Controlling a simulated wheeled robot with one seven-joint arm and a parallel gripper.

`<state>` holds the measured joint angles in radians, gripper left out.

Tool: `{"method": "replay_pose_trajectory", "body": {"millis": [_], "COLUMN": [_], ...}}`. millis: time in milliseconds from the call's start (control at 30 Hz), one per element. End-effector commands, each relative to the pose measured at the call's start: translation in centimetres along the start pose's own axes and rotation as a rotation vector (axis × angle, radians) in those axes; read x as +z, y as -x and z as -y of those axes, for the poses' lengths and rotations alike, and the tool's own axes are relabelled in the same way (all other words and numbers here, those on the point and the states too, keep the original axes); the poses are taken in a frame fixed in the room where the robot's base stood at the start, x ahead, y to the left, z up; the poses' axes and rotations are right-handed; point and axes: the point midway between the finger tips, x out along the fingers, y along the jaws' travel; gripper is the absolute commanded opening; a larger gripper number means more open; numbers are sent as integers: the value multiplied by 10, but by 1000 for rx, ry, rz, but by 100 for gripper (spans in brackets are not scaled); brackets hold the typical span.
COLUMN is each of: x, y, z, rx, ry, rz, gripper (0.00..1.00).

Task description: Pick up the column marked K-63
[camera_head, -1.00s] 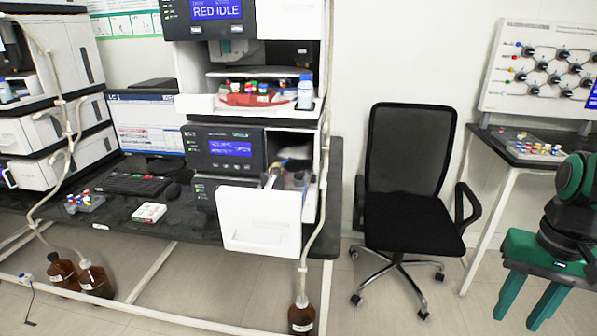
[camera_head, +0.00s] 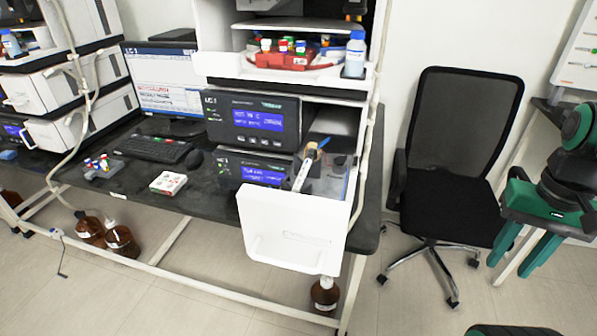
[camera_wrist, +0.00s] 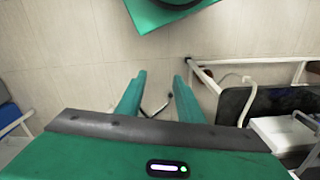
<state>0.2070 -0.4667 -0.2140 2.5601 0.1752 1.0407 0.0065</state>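A slim pale column (camera_head: 305,168) with a blue part near its upper end leans at a slant in the open column compartment, behind the lowered white door (camera_head: 293,232). Its marking is too small to read, so I cannot tell whether it is K-63. My gripper (camera_head: 510,268) hangs at the right in the head view, well away from the column and in front of the chair side.
A black office chair (camera_head: 450,150) stands between my arm and the bench (camera_head: 130,180). A blue-capped bottle (camera_head: 354,55) and a red vial tray (camera_head: 283,61) stand above the compartment. A brown bottle (camera_head: 325,294) stands below the door. Floor in front is clear.

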Motion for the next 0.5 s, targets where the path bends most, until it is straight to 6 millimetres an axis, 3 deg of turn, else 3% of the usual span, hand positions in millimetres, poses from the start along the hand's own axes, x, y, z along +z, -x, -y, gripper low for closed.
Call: {"method": "replay_pose_trajectory", "body": {"millis": [267,367,500], "x": [3,-12,-38], "y": [11,23,51], "z": [3,25,77], "rx": [-15,-28,-54], "ry": [90,291,754], "rz": [-20,-35,-75], "gripper": [34,34,34]}}
